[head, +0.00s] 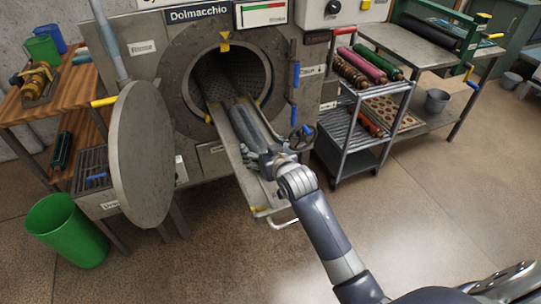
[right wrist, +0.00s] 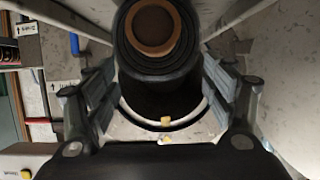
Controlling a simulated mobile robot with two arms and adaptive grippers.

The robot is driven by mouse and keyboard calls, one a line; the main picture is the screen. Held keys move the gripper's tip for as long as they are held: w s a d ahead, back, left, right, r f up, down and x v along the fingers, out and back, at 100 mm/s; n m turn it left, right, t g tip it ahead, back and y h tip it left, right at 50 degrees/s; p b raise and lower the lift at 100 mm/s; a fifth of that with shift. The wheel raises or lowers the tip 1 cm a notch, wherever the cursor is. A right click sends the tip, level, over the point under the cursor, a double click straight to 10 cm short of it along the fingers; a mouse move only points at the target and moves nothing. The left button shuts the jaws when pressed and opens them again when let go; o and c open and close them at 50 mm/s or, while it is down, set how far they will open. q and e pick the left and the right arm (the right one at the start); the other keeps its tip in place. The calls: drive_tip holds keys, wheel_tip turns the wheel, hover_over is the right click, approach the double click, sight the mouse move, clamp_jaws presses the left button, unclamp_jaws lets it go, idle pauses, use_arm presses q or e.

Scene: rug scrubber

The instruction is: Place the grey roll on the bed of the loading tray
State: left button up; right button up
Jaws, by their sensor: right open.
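The grey roll (head: 248,120) lies lengthwise along the bed of the loading tray (head: 232,150), its far end towards the open drum. In the right wrist view its near end (right wrist: 152,30) shows dark windings around a brown core, between the tray's side walls. My right gripper (head: 268,160) is over the tray at the near end of the roll. Its fingers (right wrist: 155,88) are spread apart and nothing is clamped between them. The gripper hides part of the tray. My left gripper is not in view.
The drum mouth (head: 228,75) is open, with its round door (head: 142,155) swung out on the left. A rack (head: 362,125) with coloured rolls stands right of the tray. A green bin (head: 68,230) is at lower left. Floor at the right front is clear.

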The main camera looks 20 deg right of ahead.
drive_tip(key=v, duration=0.7)
drive_tip(key=shift+s, duration=0.3)
drive_tip(key=shift+r, duration=0.15)
idle(0.7)
